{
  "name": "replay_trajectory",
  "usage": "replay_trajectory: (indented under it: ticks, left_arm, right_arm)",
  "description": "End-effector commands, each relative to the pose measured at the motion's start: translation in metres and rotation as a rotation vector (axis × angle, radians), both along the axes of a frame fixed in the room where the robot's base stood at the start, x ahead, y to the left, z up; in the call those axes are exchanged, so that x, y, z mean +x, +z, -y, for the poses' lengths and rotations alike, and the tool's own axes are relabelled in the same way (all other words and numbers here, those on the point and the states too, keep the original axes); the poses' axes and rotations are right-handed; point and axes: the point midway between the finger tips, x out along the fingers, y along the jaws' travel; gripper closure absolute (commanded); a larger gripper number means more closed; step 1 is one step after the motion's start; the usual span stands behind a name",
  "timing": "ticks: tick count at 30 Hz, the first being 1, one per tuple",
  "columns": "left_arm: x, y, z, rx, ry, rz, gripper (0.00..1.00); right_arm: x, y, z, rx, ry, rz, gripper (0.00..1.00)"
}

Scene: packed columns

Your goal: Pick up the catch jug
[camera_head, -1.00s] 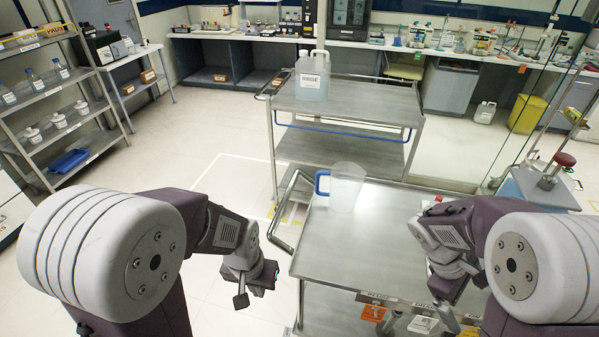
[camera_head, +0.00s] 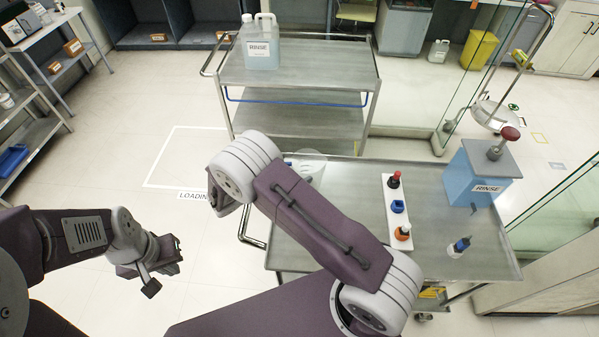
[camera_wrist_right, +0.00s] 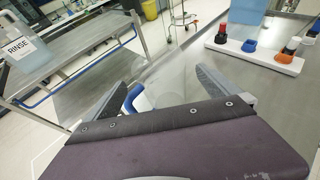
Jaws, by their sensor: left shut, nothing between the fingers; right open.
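The catch jug is a clear, translucent jug with a blue handle. In the head view only a pale part of the jug (camera_head: 312,158) shows at the cart's far left, behind my right arm. In the right wrist view its clear body (camera_wrist_right: 172,84) is between my right gripper's fingers, with the blue handle (camera_wrist_right: 133,98) beside the left finger. My right gripper (camera_wrist_right: 163,82) is open around the jug; I cannot tell whether a finger touches it. My left gripper (camera_head: 150,278) is shut and empty, over the floor left of the cart.
The jug's steel cart (camera_head: 345,178) also holds a white rack (camera_head: 392,220) of coloured-capped bottles, a loose small bottle (camera_head: 458,247) and a blue RINSE tank (camera_head: 480,178). A second cart (camera_head: 300,68) behind carries a RINSE container (camera_head: 262,48). Glass panels stand at right.

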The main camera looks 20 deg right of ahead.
Motion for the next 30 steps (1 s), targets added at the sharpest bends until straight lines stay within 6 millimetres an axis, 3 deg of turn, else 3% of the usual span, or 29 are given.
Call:
replay_trajectory:
  ticks: [3,8,13,16,24,26,30]
  left_arm:
    - [0.000,0.009,0.000,0.000,0.000,0.001,1.00]
    - [0.000,0.010,0.000,0.000,0.000,0.001,1.00]
    - [0.000,0.030,0.000,0.000,0.000,0.001,1.00]
    - [0.000,0.031,0.000,0.000,0.000,0.001,1.00]
    - [0.000,0.030,0.000,0.000,0.000,0.001,1.00]
    - [0.000,0.030,0.000,0.000,0.000,0.000,1.00]
    - [0.000,0.030,0.000,0.000,0.000,0.000,1.00]
  right_arm:
    - [0.006,-0.004,0.014,0.000,-0.004,-0.002,0.00]
    - [0.009,-0.007,0.019,0.002,-0.002,0.001,0.00]
    - [0.021,-0.013,0.044,0.000,-0.006,-0.002,0.00]
    - [0.027,-0.022,0.056,0.002,-0.004,-0.001,0.00]
    - [0.030,-0.026,0.060,0.002,-0.002,0.000,0.00]
    - [0.030,-0.026,0.060,0.002,-0.002,0.000,0.14]
    - [0.030,-0.026,0.060,0.002,-0.002,0.000,0.53]
